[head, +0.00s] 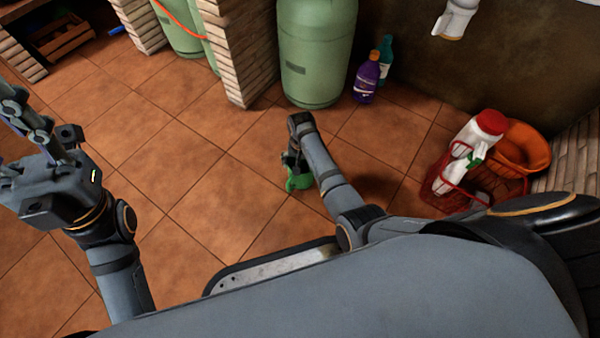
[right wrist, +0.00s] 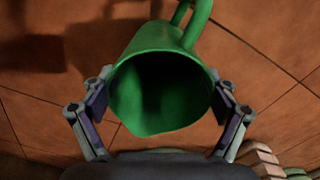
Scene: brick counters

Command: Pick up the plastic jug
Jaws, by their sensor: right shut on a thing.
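A green plastic jug (head: 298,181) shows in the head view below my right forearm, mostly hidden by the arm. In the right wrist view the jug (right wrist: 150,62) fills the middle, its open mouth facing the camera and its handle at the top. My right gripper (right wrist: 160,100) has one finger on each side of the jug and is shut on it. Whether the jug touches the floor I cannot tell. My left gripper (head: 32,125) is at the left edge of the head view, raised over the floor, with its fingers spread and nothing seen between them.
A green gas cylinder (head: 315,50) stands by a brick pillar (head: 240,55). A purple bottle (head: 367,78) and a teal bottle (head: 386,58) stand beside it. At right are a red basket (head: 440,190) with a white bottle and an orange basin (head: 525,148). Tiled floor at left centre is clear.

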